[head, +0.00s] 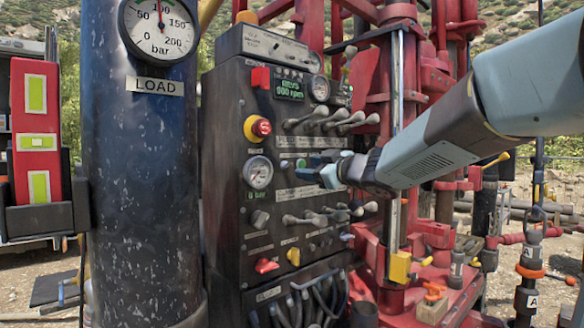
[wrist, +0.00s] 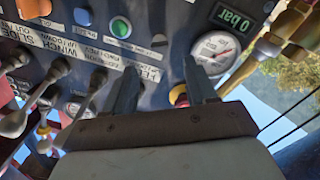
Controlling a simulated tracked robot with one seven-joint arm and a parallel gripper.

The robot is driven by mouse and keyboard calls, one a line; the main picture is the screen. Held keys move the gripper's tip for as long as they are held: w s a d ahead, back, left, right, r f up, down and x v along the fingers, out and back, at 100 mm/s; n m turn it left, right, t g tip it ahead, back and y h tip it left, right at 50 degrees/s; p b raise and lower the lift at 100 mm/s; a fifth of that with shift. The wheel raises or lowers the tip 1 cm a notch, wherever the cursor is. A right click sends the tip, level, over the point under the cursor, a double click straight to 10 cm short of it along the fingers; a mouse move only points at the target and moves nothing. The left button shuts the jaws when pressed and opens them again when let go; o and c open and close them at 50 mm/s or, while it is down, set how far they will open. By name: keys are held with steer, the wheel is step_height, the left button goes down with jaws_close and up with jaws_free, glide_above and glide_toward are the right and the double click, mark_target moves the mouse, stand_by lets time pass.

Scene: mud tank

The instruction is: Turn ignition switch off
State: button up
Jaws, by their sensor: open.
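The dark control panel (head: 240,165) fills the middle of the head view. It carries a red switch (head: 260,77) at the upper left, a grey knob (head: 259,218), a yellow knob (head: 294,257) and a lower red knob (head: 266,265). I cannot read which label marks the ignition switch. My gripper (head: 323,172) is in front of the panel's middle, at the height of a green button (head: 301,163). In the wrist view my gripper (wrist: 162,88) is open, with nothing visible between its fingers. The green button (wrist: 120,27) lies beyond the fingertips there.
A red-and-yellow stop button (head: 258,128) and a pressure gauge (head: 258,172) sit on the panel's left. Rows of levers (head: 335,122) stick out above and below my gripper.

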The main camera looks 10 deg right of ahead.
mark_target(291, 166)
steer(key=x, duration=0.8)
steer(key=c, duration=1.1)
